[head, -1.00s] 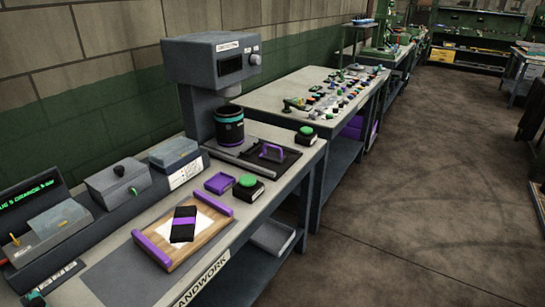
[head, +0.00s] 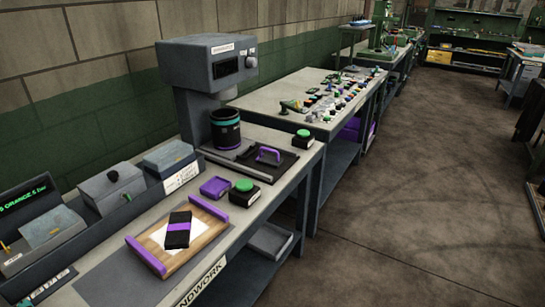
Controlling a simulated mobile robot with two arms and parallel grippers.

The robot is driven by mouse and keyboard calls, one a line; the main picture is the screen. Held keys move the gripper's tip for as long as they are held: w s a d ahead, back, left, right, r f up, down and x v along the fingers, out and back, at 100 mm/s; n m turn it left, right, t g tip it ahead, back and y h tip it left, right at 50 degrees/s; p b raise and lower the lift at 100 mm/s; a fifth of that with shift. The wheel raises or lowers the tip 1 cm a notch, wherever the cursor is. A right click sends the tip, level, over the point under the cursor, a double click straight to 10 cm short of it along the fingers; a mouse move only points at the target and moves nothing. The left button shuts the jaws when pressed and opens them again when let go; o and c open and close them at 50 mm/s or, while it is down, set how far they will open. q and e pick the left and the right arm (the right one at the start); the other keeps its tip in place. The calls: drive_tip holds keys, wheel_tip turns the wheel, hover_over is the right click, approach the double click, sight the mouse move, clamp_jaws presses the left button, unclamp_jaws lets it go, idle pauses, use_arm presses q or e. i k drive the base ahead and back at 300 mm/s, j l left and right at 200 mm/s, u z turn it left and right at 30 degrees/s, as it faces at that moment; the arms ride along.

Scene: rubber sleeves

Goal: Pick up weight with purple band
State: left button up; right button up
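A black block-shaped weight with a purple band (head: 178,230) lies on a white sheet on a wooden board (head: 193,262) with purple end bars. The board sits on the near workbench, in the lower left of the head view. Neither of my grippers is in view. Nothing covers the weight.
A grey press machine (head: 208,65) with a black cylinder (head: 226,130) stands behind. Lidded grey boxes (head: 112,190) line the wall side. The floor (head: 420,200) at right is clear.

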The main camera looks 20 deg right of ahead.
sight(263, 158)
drive_tip(key=i+l+z, duration=0.1)
drive_tip(key=i+l, duration=0.2)
drive_tip(key=i+l+z, duration=0.15)
drive_tip(key=i+l, duration=0.15)
drive_tip(key=i, duration=0.15)
